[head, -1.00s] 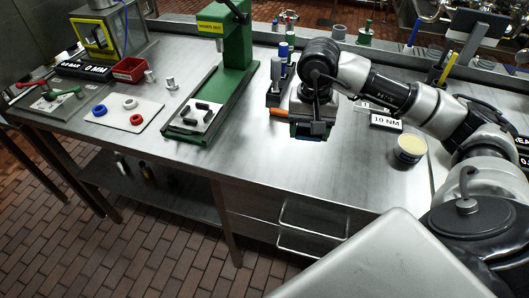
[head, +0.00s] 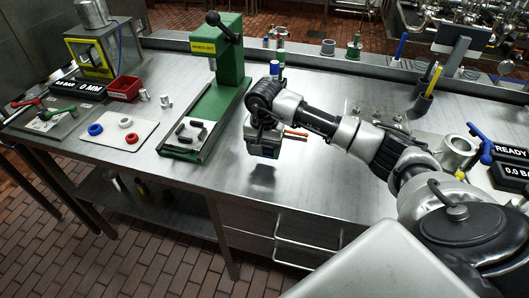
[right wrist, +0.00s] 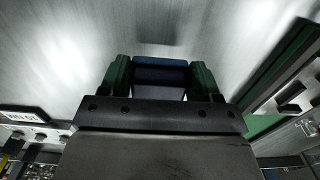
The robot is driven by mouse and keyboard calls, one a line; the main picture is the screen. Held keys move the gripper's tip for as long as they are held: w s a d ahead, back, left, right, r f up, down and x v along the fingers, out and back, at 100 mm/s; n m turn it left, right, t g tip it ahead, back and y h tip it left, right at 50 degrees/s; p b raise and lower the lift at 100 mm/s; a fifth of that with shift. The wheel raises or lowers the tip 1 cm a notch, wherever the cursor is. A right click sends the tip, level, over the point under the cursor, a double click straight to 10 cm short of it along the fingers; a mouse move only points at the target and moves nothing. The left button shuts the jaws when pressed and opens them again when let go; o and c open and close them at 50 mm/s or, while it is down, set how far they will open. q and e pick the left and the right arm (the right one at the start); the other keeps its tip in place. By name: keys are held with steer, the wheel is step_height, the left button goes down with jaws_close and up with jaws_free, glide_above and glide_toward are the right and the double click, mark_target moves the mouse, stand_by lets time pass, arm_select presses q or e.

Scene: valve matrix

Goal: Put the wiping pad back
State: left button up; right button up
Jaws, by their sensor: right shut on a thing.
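My right gripper (head: 263,152) is over the middle of the steel bench, just right of the green press, and points down. In the right wrist view its two green fingers (right wrist: 160,76) are shut on a blue block (right wrist: 160,70), which appears to be the wiping pad. A dark shadow on the bench below shows it held above the surface. In the head view the pad is mostly hidden by the gripper. My left gripper is not in view.
The green press (head: 228,75) stands close left of my gripper. The bench front right of the gripper is clear. A blue-handled valve (head: 482,143) stands at right.

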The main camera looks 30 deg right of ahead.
mark_target(264, 153)
step_height(264, 153, down, 2)
steer(key=shift+s+f+p, duration=0.1)
steer(key=shift+f+p, duration=0.15)
steer(key=shift+p, duration=0.05)
steer(key=shift+f, duration=0.25)
steer(key=o, duration=0.9)
steer(key=shift+r, duration=0.15)
steer(key=shift+r, duration=0.2)
step_height(264, 153, up, 12)
steer(key=b, duration=0.3)
steer(key=shift+f, duration=0.15)
